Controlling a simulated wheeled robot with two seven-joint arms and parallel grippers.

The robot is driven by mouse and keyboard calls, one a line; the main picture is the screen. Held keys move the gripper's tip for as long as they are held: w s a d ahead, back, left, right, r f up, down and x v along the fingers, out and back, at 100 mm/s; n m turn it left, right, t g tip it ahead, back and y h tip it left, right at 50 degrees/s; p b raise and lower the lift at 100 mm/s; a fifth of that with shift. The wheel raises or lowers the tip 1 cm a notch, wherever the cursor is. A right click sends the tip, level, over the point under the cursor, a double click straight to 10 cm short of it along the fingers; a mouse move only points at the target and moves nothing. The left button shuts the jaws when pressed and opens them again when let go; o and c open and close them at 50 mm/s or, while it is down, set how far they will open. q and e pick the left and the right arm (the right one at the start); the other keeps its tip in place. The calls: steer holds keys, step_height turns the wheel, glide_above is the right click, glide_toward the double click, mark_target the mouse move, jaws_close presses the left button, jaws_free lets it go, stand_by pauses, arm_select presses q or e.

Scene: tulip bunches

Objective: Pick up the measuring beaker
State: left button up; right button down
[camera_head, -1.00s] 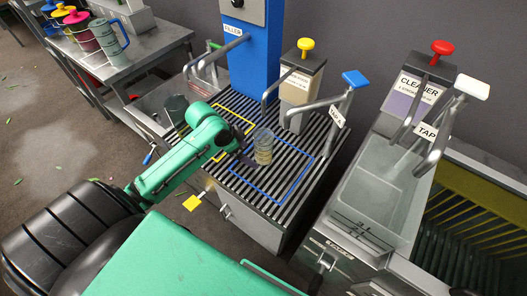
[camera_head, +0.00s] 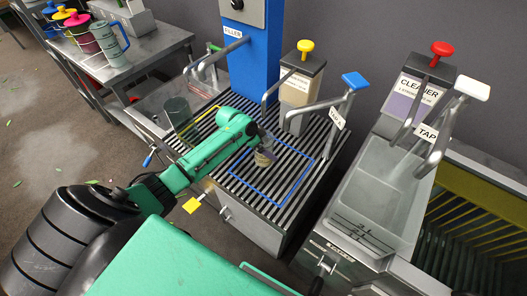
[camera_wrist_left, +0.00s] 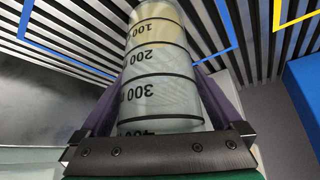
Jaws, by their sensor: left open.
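The measuring beaker (camera_head: 264,158) is clear, with black rings and a pale yellow content at its base. It stands on the slatted grate (camera_head: 232,177) at the upper left part of the blue outline. In the left wrist view the beaker (camera_wrist_left: 160,75) shows marks from 100 to 400, upside down. My left gripper (camera_head: 262,147) is at the beaker, partly hiding it. The wrist view shows its open fingers on either side of the beaker; whether they touch it is unclear. My right gripper is not in view.
A blue filler (camera_head: 254,60) and a tap with a blue handle (camera_head: 355,80) stand behind the grate. A sink (camera_head: 375,195) lies right. Colored jugs (camera_head: 105,38) stand on the back-left table.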

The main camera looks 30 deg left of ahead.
arm_select(q)
steer(key=shift+w+d+f, duration=0.1)
steer(key=shift+f, duration=0.05)
steer(key=c, duration=1.2)
steer(key=shift+o, duration=0.2)
